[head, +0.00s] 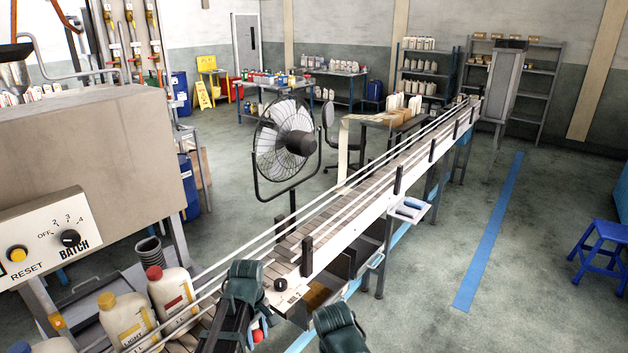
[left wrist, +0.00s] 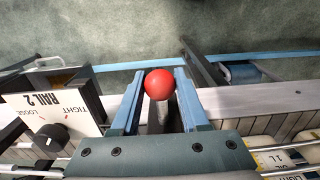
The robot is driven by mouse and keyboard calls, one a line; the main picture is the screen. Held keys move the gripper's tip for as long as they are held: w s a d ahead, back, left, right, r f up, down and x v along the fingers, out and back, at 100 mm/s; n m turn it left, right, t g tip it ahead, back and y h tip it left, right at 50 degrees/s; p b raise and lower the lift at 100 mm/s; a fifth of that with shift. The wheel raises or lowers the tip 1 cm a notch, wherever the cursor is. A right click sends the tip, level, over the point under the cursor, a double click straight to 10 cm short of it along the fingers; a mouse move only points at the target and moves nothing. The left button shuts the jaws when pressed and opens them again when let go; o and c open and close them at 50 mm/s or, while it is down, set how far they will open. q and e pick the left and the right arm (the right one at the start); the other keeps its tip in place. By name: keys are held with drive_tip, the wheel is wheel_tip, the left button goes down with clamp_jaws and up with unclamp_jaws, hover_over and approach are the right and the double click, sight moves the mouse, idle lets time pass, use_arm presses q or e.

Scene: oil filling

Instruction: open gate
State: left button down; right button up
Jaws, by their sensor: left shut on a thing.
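A red ball knob (left wrist: 160,83) sits between the blue fingers of my left gripper (left wrist: 158,92) in the left wrist view. The fingers are shut on it, one on each side. In the head view my left gripper (head: 256,328) is at the near end of the conveyor, with only a bit of the red knob (head: 257,336) showing. A dark part of my right arm (head: 339,326) is at the bottom edge; its fingers are not seen.
White bottles (head: 172,298) with red or yellow caps stand on the conveyor left of my left gripper. Guide rails (head: 350,185) run along the conveyor (head: 345,208). A RAIL 2 panel (left wrist: 52,112) with a black knob is close by. A fan (head: 286,140) stands behind.

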use_arm(q)
drive_tip(key=s+d, duration=0.6)
drive_tip(key=d, duration=0.2)
drive_tip(key=shift+s, duration=0.25)
idle(0.9)
drive_tip(key=shift+d, duration=0.15)
drive_tip(key=shift+c, duration=2)
unclamp_jaws()
drive_tip(key=shift+r, duration=0.1)
wheel_tip(320, 180, up, 7)
drive_tip(key=p, duration=0.7)
